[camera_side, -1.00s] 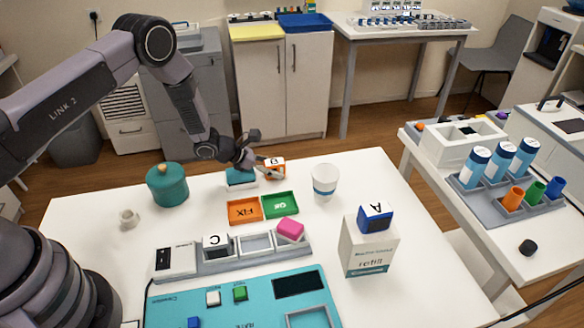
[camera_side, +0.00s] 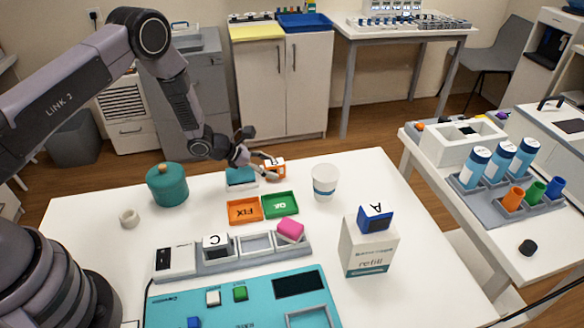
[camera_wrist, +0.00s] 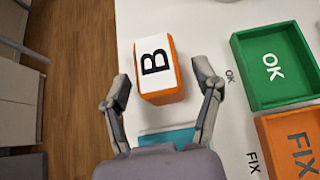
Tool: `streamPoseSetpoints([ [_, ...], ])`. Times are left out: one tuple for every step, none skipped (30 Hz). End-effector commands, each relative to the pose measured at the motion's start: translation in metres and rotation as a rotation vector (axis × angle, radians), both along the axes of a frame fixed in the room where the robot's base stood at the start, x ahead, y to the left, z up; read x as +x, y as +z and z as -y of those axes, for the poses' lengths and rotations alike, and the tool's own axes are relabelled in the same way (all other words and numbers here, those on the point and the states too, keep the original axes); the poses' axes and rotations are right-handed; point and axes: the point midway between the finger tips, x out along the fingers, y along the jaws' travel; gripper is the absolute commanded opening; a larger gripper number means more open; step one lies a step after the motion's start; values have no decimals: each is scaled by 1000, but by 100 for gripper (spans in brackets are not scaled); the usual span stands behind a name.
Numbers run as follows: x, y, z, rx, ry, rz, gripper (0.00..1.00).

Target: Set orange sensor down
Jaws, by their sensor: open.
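The orange sensor is a block with orange sides and a white face marked B. It is at the far edge of the white table in the side view (camera_side: 275,169), and ahead of my fingers in the wrist view (camera_wrist: 160,97). My gripper (camera_wrist: 162,78) is open, one fingertip on each side of the block's near part, with visible gaps. In the side view my gripper (camera_side: 268,162) is beside the block and partly hides it. The orange FIX tray (camera_side: 244,211) and green OK tray (camera_side: 280,205) stand nearer the camera, both empty.
A teal lidded pot (camera_side: 167,184) stands left and a white cup (camera_side: 325,182) right. A grey rack (camera_side: 218,263) holds a block marked C. A blue block marked A (camera_side: 375,218) tops the refill box (camera_side: 367,247).

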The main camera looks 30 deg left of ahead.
Motion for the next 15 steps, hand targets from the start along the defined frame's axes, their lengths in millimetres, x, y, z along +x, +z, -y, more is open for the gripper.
streamPoseSetpoints([
  [-6,7,-7,0,2,0,64],
  [-9,11,-10,0,4,0,64],
  [-14,16,-16,1,4,1,64],
  [-18,21,-20,1,4,1,64],
  [-23,25,-24,-1,5,1,64],
  [-28,30,-29,-1,4,0,64],
  [-32,34,-33,1,3,1,64],
  [-35,38,-37,1,4,1,64],
  [-40,42,-41,1,4,1,64],
  [-43,46,-44,0,4,2,64],
  [-46,48,-47,-1,3,2,64],
  [-49,52,-50,-1,3,2,64],
  [-51,54,-52,0,2,3,64],
  [-54,56,-54,1,2,2,64],
  [-56,58,-57,1,2,2,64],
])
